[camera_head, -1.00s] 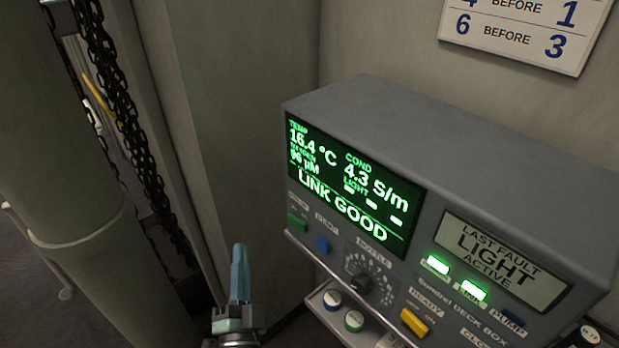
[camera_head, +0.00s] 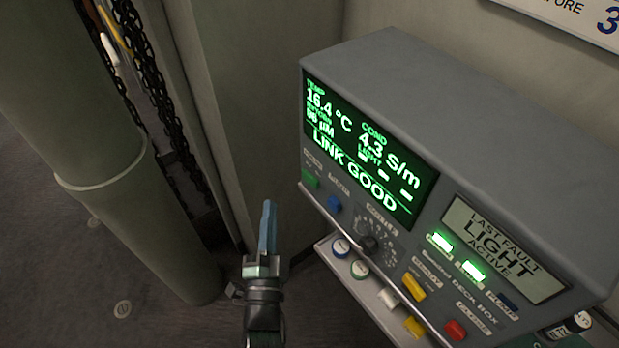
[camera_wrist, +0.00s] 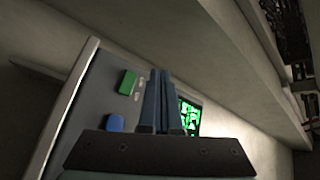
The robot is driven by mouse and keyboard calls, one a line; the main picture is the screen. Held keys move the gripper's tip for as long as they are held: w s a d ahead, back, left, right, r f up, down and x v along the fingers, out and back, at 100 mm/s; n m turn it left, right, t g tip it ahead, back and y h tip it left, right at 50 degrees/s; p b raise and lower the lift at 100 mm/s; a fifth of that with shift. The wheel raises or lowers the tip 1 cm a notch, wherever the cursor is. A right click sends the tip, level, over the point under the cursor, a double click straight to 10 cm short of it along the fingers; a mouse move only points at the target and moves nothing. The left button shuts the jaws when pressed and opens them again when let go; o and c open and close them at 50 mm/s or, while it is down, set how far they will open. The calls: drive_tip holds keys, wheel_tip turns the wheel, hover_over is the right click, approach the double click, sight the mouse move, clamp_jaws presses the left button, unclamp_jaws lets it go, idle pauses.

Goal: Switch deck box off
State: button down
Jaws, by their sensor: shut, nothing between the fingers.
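The deck box (camera_head: 480,150) is a grey console with a lit green screen (camera_head: 365,150) reading LINK GOOD. Its front has a green switch (camera_head: 311,180), a blue button (camera_head: 334,203), a dark knob (camera_head: 369,244), a yellow switch (camera_head: 414,287) and a red button (camera_head: 455,330). Two green lamps (camera_head: 457,257) are lit beside a grey display reading LAST FAULT LIGHT ACTIVE. My gripper (camera_head: 268,204) is shut and empty, left of the box and apart from it. In the wrist view the fingertips (camera_wrist: 160,73) show between the green switch (camera_wrist: 127,82) and the lit screen (camera_wrist: 188,117).
A ledge below the box holds several small capped items (camera_head: 341,247). A thick pale column (camera_head: 90,150) and hanging chains (camera_head: 150,90) stand at the left. A sign (camera_head: 575,15) hangs on the wall above. Floor shows free at lower left.

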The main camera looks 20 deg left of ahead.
sight(303, 173)
drive_tip(key=w+d+b, duration=0.4)
drive_tip(key=w+b, duration=0.1)
drive_tip(key=w, duration=0.1)
drive_tip(key=shift+w+b, duration=0.25)
drive_tip(key=shift+b, duration=0.15)
drive_tip(key=shift+w+f+b, duration=0.1)
drive_tip(key=shift+w+b, duration=0.05)
drive_tip(key=shift+b, duration=0.25)
idle(1.5)
drive_tip(key=shift+w+d, duration=0.1)
drive_tip(key=shift+w, duration=0.1)
drive_tip(key=shift+w+d, duration=0.1)
idle(0.6)
drive_tip(key=shift+s, duration=0.45)
drive_tip(key=shift+a, duration=0.2)
